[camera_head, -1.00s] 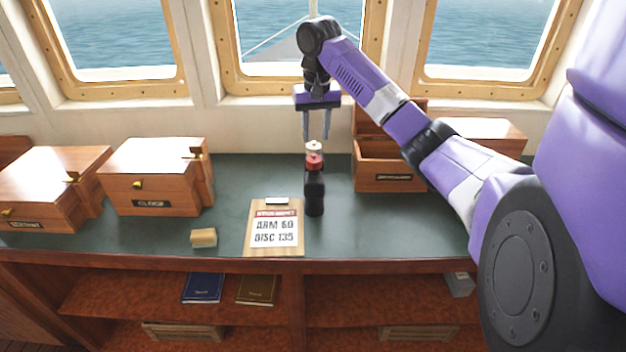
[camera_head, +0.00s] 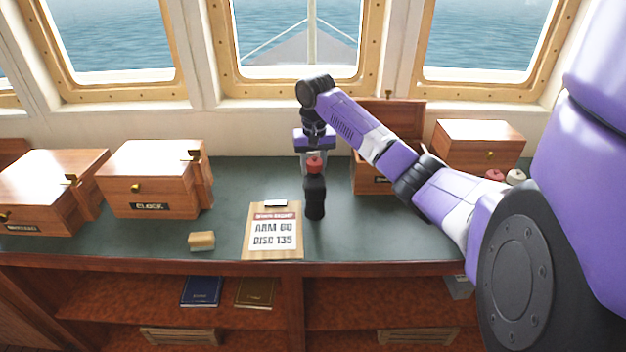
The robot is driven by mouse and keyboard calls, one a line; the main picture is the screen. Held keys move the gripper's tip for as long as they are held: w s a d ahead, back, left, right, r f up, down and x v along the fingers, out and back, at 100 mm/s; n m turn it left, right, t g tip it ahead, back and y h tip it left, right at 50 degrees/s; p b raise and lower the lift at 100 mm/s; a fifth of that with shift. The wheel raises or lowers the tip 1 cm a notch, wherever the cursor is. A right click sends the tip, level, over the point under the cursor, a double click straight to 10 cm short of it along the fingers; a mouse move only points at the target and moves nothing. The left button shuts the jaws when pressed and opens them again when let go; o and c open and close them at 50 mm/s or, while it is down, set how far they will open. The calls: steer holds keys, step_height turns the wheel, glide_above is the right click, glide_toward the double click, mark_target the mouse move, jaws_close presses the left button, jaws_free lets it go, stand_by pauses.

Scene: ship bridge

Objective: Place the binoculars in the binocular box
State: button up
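A black upright object (camera_head: 314,198), which looks like the binoculars, stands on the green counter right of the clipboard. A red-topped piece (camera_head: 314,164) shows just behind or above it; I cannot tell whether they are joined. The binocular box (camera_head: 372,182) is the wooden box with its lid (camera_head: 398,112) raised; my arm covers much of its front and opening. My gripper (camera_head: 314,168) points down, low at the red piece, left of the box. Its fingers look apart, one on each side, with their tips partly hidden. No grip is visible.
A clock box (camera_head: 150,185) and another closed box (camera_head: 45,190) stand at left. A closed box (camera_head: 480,145) stands at right, with red (camera_head: 494,175) and white (camera_head: 515,177) pieces before it. A clipboard (camera_head: 272,230) and tan block (camera_head: 201,240) lie at the front.

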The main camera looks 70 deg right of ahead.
steer(key=shift+c, duration=0.3)
jaws_close()
steer(key=shift+d+r, duration=0.1)
steer(key=shift+r, duration=0.1)
stand_by(1.0)
